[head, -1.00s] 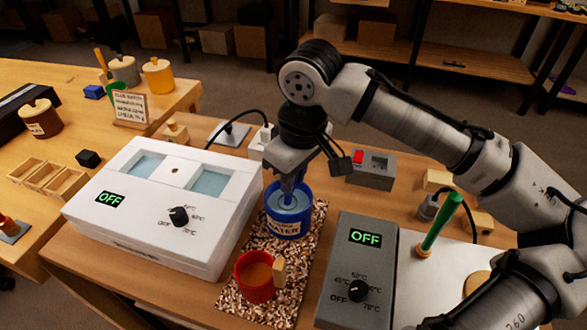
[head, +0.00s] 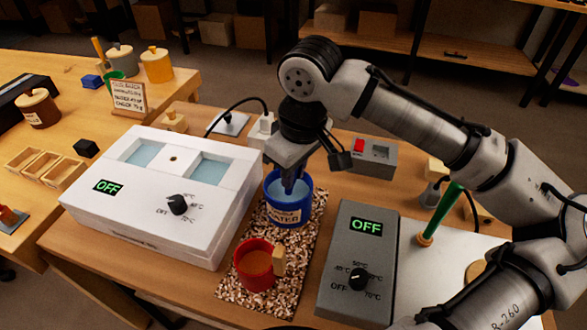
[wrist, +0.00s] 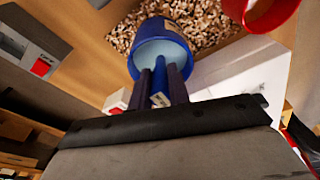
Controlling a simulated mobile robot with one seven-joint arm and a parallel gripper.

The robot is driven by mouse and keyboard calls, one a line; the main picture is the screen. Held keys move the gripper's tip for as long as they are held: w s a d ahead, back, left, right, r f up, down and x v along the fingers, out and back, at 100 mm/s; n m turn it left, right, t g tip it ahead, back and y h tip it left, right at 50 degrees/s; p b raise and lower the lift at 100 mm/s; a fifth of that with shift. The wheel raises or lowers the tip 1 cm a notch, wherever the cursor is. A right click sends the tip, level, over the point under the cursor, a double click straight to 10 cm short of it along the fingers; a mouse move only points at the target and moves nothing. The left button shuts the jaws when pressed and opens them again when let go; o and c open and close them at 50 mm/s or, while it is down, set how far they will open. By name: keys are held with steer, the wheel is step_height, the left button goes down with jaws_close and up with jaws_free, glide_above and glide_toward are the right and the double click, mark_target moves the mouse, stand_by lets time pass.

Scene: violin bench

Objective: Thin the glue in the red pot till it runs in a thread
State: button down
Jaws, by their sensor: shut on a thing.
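The red pot (head: 256,267) stands on the speckled mat with brownish glue in it and a pale wooden block at its right rim. In the wrist view part of the red pot (wrist: 272,14) shows at the top right. The blue pot (head: 289,212), labelled WATER, stands behind it, holding pale blue liquid; it also shows in the wrist view (wrist: 150,28). My gripper (head: 291,187) points down into the mouth of the blue pot. In the wrist view my gripper (wrist: 160,82) is shut on a narrow dark blue thing; its far end is hard to make out.
A white two-well bath (head: 150,200) stands left of the mat (head: 230,280), its display reading OFF. A grey heater (head: 350,300), also OFF, stands close on the right. A green-handled tool (head: 440,215) stands upright farther right. A grey switch box (head: 372,160) is behind.

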steer(key=shift+r, duration=0.15)
step_height(320, 180, up, 14)
steer(key=p, duration=1.3)
steer(key=shift+f, duration=0.25)
